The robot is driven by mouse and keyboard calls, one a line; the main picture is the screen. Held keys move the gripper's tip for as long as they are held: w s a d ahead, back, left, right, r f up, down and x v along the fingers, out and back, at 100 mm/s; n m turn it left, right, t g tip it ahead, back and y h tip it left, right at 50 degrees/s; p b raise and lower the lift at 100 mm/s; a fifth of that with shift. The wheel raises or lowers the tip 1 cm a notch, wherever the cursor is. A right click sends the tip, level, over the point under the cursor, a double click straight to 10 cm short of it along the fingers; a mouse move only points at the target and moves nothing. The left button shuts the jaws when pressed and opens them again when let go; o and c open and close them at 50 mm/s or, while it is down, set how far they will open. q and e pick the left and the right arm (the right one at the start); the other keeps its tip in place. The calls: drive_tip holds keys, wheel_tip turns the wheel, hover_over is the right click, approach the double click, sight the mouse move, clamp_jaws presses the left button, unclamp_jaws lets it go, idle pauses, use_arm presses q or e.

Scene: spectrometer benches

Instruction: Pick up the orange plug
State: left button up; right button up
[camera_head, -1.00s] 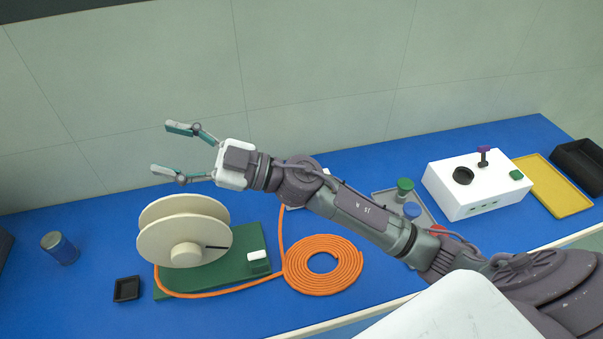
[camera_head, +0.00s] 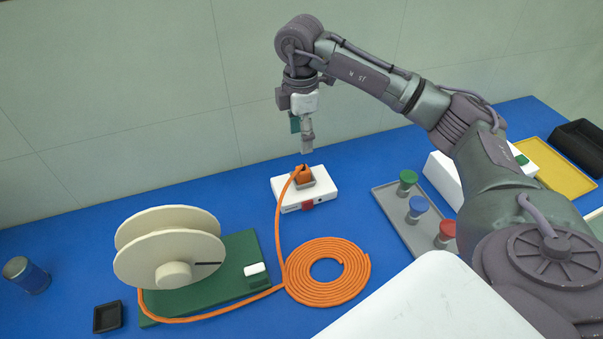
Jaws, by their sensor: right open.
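The orange plug (camera_head: 303,177) sits in a grey holder on top of a small white box (camera_head: 325,188) with a red part on its front. An orange cable (camera_head: 278,225) runs from the plug down to a flat coil (camera_head: 345,263) on the blue bench. My right gripper (camera_head: 305,148) points down just above the plug, apart from it and empty. It is open, though its fingers overlap from this side. My left gripper is not in view.
A cream reel (camera_head: 165,225) stands on a green base (camera_head: 240,255) at the left. A grey tray (camera_head: 385,200) with green, blue and red-topped pieces is to the right. A yellow tray (camera_head: 560,170) and black bin (camera_head: 585,140) lie farther right. Bare blue bench lies left of the white box.

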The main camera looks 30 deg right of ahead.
hover_over(303, 169)
drive_tip(key=f, duration=0.4)
drive_tip(key=f+p, duration=0.1)
drive_tip(key=f, duration=0.1)
drive_tip(key=shift+a, duration=0.25)
drive_tip(key=shift+f, duration=0.35)
drive_tip(key=f, duration=0.1)
drive_tip(key=f+p, duration=0.1)
drive_tip(key=f, duration=0.1)
drive_tip(key=shift+d+f+p, duration=0.3)
drive_tip(key=shift+p, duration=0.05)
drive_tip(key=shift+f, duration=0.45)
clamp_jaws()
drive_tip(key=shift+r, duration=0.1)
